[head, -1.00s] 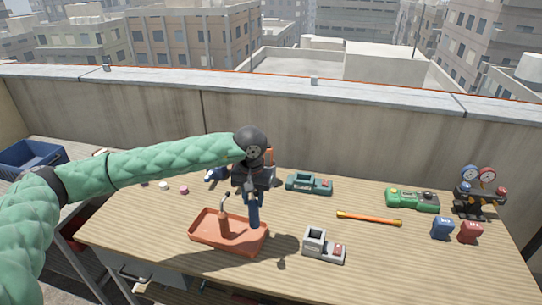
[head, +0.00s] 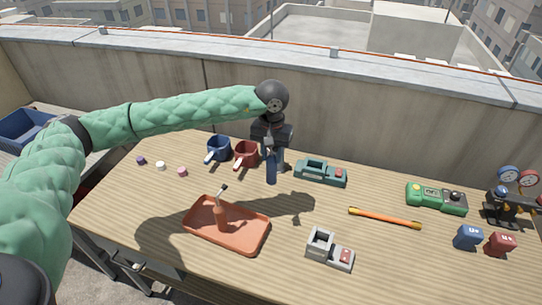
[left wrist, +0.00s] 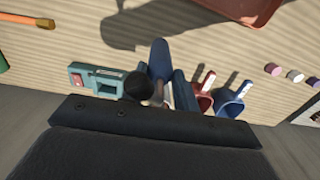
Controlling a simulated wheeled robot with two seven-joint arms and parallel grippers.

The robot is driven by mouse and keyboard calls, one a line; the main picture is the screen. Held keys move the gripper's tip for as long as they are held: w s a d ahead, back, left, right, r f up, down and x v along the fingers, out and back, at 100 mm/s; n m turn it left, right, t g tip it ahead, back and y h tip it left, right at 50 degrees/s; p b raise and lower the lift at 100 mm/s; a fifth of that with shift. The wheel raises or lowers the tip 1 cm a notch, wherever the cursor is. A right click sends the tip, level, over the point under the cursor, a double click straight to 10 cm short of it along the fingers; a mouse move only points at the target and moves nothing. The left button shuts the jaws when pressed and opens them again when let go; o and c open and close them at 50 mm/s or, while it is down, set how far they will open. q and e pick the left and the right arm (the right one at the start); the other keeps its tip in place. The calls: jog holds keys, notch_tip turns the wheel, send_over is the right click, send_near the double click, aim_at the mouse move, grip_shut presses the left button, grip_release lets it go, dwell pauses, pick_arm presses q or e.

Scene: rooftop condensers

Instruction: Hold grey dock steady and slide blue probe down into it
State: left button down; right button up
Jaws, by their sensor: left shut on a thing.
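My left gripper (head: 270,157) is shut on the blue probe (head: 271,170), which points down and is held above the table, its shadow falling on the wood. In the left wrist view the probe (left wrist: 159,60) sticks out between the two dark fingers. The grey dock (head: 319,243), with a red button on its low part, stands on the table nearer to me and right of the probe, well apart from it. No gripper touches the dock. A teal dock (head: 320,172) stands just right of the probe and shows in the left wrist view (left wrist: 105,78). My right gripper is not in view.
An orange tray (head: 250,243) holds an upright tool. An orange rod (head: 385,218), a green device (head: 437,198) and gauges (head: 509,175) lie to the right. Wood around the grey dock is clear.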

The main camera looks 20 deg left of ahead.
pick_arm(q)
jog(key=s+d+r+m, duration=0.3)
jog(key=d+r, duration=0.8)
jog(key=d, duration=0.4)
jog(key=s+d+r+m, duration=0.2)
jog(key=s+d+m, duration=0.1)
jog(key=s+d, duration=0.3)
jog(key=s+a+m, duration=0.2)
jog(key=s, duration=0.4)
notch_tip(320, 180, down, 11)
jog(key=shift+w+d, duration=0.15)
jog(key=shift+r, duration=0.1)
